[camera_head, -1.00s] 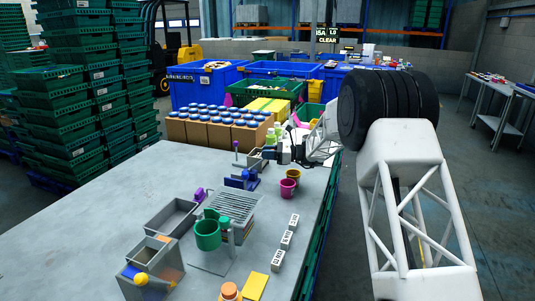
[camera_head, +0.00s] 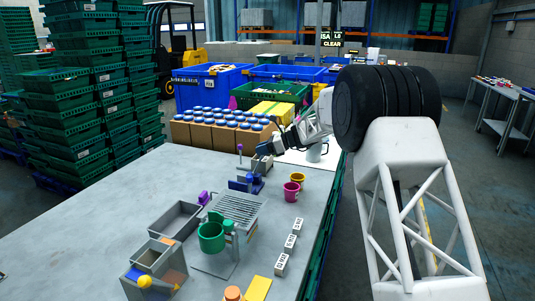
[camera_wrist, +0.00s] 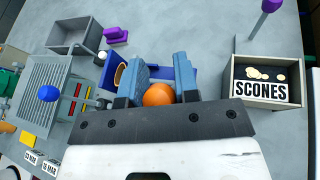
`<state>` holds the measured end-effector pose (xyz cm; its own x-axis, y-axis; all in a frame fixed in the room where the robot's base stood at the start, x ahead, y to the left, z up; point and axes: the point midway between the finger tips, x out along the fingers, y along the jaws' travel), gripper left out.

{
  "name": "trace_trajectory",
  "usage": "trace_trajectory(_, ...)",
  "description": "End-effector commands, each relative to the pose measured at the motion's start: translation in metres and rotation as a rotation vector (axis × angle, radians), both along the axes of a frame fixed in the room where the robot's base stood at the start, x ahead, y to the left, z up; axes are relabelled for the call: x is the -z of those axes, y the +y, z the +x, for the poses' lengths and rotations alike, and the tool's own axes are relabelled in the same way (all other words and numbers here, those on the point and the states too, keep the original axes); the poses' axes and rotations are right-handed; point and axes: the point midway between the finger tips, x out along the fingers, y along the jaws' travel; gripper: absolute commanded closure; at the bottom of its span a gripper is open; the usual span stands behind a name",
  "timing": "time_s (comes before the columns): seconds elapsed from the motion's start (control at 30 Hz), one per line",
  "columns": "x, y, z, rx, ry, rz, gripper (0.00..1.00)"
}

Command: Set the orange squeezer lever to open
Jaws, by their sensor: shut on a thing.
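The squeezer (camera_head: 248,185) is a blue device on the grey table, beyond the green pot. Its blue body also shows in the wrist view (camera_wrist: 112,72), partly hidden behind my fingers. My gripper (camera_wrist: 158,88) is over it, with its two blue-grey fingers on either side of an orange round ball (camera_wrist: 158,96). The gripper is shut on this ball. I cannot tell whether the ball is a lever knob or a loose fruit. In the head view my gripper (camera_head: 267,147) is just above and right of the blue device. The lever's angle is hidden.
The table's left part is clear.

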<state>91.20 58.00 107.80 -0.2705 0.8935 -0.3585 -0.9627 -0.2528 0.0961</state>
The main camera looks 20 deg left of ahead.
Motion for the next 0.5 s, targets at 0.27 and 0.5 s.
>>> trace_trajectory(0.27, -0.006, 0.027, 0.0, -0.002, -0.002, -0.2, 1.0)
trace_trajectory(0.5, -0.007, 0.039, 0.0, 0.0, -0.002, -0.301, 1.0)
